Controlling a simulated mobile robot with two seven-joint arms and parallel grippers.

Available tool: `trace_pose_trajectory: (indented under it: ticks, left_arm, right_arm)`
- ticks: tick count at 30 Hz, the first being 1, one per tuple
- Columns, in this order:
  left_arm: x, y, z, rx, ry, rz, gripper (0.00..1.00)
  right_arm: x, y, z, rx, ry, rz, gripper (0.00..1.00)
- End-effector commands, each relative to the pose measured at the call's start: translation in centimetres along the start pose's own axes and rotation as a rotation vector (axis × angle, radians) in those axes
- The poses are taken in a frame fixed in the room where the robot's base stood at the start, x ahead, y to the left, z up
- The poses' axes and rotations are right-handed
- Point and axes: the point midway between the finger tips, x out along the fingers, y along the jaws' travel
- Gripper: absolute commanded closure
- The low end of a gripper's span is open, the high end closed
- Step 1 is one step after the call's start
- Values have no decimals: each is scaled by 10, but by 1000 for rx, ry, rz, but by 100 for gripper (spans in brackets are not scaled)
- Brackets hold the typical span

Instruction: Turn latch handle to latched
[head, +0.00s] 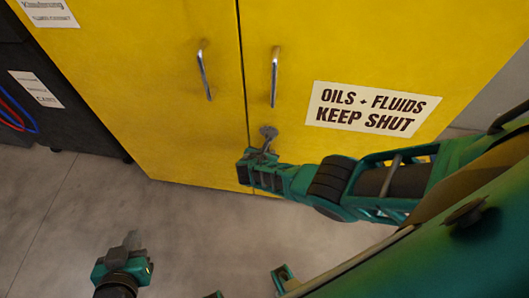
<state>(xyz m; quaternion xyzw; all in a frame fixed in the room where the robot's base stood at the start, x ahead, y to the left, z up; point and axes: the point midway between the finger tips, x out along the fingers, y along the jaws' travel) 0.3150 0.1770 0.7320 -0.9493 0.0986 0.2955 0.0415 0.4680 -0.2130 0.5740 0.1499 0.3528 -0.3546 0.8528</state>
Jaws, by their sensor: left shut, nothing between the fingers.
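The yellow cabinet (170,120) has two doors meeting at a vertical seam. A small grey piece (268,132), which looks like the latch handle, shows beside the seam low on the right door. My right gripper (265,150) is right below it, its arm coming in from the right. The fingers and the grey piece overlap, so I cannot tell whether they touch or whether the fingers are open. The gripper hides the area just below. My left gripper (132,240) is at the lower left, over the floor, apart from the cabinet, shut and empty.
Two metal door handles, a left one (204,72) and a right one (275,76), stand out above the latch area. A warning sign (372,108) is on the right door. A dark cart (75,105) stands at the left. The grey floor (75,215) looks clear.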

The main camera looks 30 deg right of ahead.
Motion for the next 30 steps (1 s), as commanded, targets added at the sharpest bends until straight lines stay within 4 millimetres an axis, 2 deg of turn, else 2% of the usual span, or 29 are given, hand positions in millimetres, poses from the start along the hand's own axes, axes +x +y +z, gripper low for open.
trace_pose_trajectory:
  ticks: [15, 16, 21, 30]
  left_arm:
    - [0, 1, 0, 0, 1, 1, 100]
    - [0, 1, 0, 0, 1, 1, 100]
    - [0, 1, 0, 0, 1, 1, 100]
    - [0, 1, -1, 0, 2, 1, 100]
  right_arm:
    - [1, -4, 1, -17, -6, -20, 100]
    - [1, -4, 1, -17, -6, -20, 77]
    - [1, -3, 0, -16, -5, -18, 60]
    - [0, -2, 1, -14, -4, -15, 58]
